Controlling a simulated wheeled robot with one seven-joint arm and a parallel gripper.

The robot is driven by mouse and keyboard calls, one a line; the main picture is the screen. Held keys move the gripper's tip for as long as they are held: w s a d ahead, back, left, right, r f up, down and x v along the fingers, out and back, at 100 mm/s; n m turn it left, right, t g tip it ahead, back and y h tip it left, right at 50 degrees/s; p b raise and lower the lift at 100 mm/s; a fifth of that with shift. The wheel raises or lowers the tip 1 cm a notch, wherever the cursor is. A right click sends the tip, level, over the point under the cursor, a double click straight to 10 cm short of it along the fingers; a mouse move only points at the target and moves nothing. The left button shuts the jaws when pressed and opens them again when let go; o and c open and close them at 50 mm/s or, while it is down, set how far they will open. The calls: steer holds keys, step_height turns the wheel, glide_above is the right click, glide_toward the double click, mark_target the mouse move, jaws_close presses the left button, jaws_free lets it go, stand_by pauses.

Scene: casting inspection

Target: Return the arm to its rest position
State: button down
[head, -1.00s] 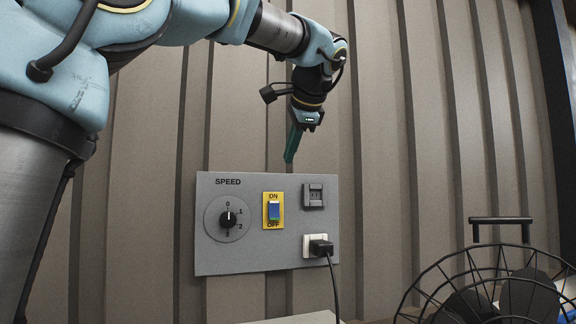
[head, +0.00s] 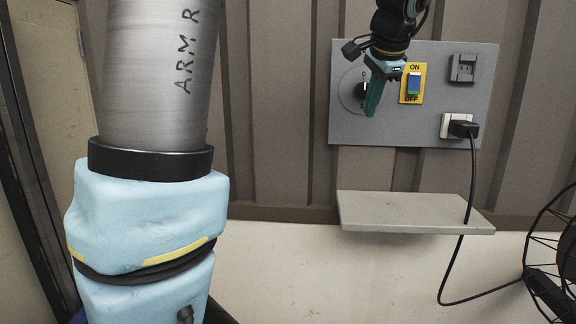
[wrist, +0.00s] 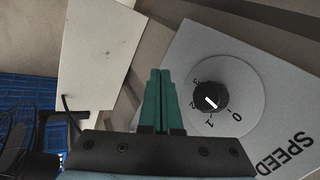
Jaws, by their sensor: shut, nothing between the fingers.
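My gripper (head: 372,98) points downward in front of the left part of the grey control panel (head: 470,105) in the head view. Its green fingers are together and empty. In the wrist view the shut fingers (wrist: 160,100) point past the speed dial (wrist: 211,98), which lies to their right. The dial's black knob has a white pointer and the marks 0, 1, 2 and 3 around it. In the head view my gripper partly hides this dial. I cannot tell the gap between the fingers and the panel.
The yellow ON/OFF switch (head: 413,84) is just right of my gripper. A black plug (head: 464,129) sits in the lower socket, its cable hanging past a grey shelf (head: 410,212). A black wire fan cage (head: 555,250) stands at the right. A blue crate (wrist: 28,100) shows in the wrist view.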

steer(key=s+a+f+n+g, duration=0.25)
steer(key=a+f+n, duration=0.35)
steer(key=a+f, duration=0.8)
steer(key=s+a+f+n+g, duration=0.2)
steer(key=s+a+f+n, duration=0.6)
steer(key=f, duration=0.5)
steer(key=s+a, duration=0.2)
steer(key=a, duration=0.1)
steer(key=shift+s+a, duration=0.3)
